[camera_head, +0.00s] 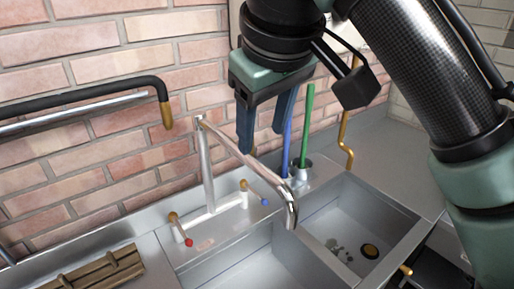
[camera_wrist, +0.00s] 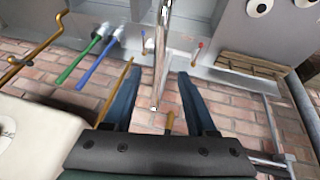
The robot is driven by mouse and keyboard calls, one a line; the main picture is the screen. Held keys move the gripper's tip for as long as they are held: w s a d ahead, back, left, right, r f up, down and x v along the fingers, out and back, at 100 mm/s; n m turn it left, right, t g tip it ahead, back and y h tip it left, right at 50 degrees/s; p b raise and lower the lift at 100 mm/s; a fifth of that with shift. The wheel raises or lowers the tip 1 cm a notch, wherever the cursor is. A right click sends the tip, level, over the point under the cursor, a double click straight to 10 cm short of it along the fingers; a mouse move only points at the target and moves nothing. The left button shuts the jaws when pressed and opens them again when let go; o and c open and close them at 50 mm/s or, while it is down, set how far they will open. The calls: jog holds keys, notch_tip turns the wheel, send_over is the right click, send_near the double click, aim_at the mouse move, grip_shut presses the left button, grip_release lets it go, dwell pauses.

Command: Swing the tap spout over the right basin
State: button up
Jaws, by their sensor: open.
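The chrome tap has an upright post (camera_head: 207,170) at the back of the sink and a long spout (camera_head: 250,160). The spout runs forward and right, and its down-turned end appears near the back of the divider between the basins. The left basin (camera_head: 245,265) is partly hidden by the spout; the right basin (camera_head: 350,222) has a drain. My gripper (camera_head: 262,140) is open above the spout, its blue fingers pointing down. In the wrist view, the spout (camera_wrist: 162,50) appears between the fingertips (camera_wrist: 159,72); contact is not clear.
Red-tipped (camera_head: 181,230) and blue-tipped (camera_head: 254,193) tap levers flank the post. A black-and-chrome rail (camera_head: 80,105) crosses the brick wall at left. A brown rack (camera_head: 95,275) lies front left.

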aim_at(257, 163)
jog(key=x, duration=0.8)
jog(key=shift+w+f, duration=0.15)
jog(key=shift+f, duration=0.1)
grip_shut()
dwell(1.0)
